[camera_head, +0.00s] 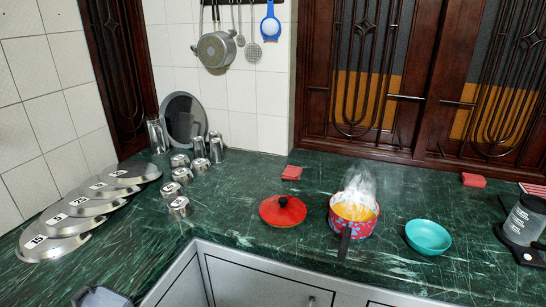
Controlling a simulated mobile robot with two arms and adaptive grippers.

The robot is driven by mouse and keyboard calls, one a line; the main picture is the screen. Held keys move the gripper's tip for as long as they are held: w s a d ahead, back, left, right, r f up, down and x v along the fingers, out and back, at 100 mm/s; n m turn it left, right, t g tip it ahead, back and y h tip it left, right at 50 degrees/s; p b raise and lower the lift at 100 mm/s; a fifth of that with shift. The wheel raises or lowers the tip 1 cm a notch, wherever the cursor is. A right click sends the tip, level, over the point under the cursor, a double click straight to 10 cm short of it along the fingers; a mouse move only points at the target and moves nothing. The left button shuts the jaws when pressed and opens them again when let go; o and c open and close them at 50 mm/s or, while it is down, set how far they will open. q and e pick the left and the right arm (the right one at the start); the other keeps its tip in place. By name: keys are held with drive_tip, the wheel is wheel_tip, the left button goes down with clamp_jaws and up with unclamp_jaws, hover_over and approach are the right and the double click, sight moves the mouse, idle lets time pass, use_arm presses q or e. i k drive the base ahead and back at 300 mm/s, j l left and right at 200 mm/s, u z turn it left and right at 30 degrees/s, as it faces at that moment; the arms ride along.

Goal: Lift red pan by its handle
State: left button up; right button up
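The red patterned pan (343,225) stands upright on the green marble counter (230,245). It holds something yellow-orange, and pale steam rises from it. Its dark handle (345,243) points toward the counter's front edge, close to that edge. A red lid (283,211) with a black knob lies on the counter to the left of the pan, apart from it.
A teal bowl (428,237) sits right of the pan. A dark lettered cylinder (526,217) stands by black parts at the right edge. Metal cups (180,206) and numbered steel plates (55,247) are at left. Small red blocks (291,173) lie behind.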

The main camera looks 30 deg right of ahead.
sight(349, 230)
drive_tip(key=z, duration=1.55)
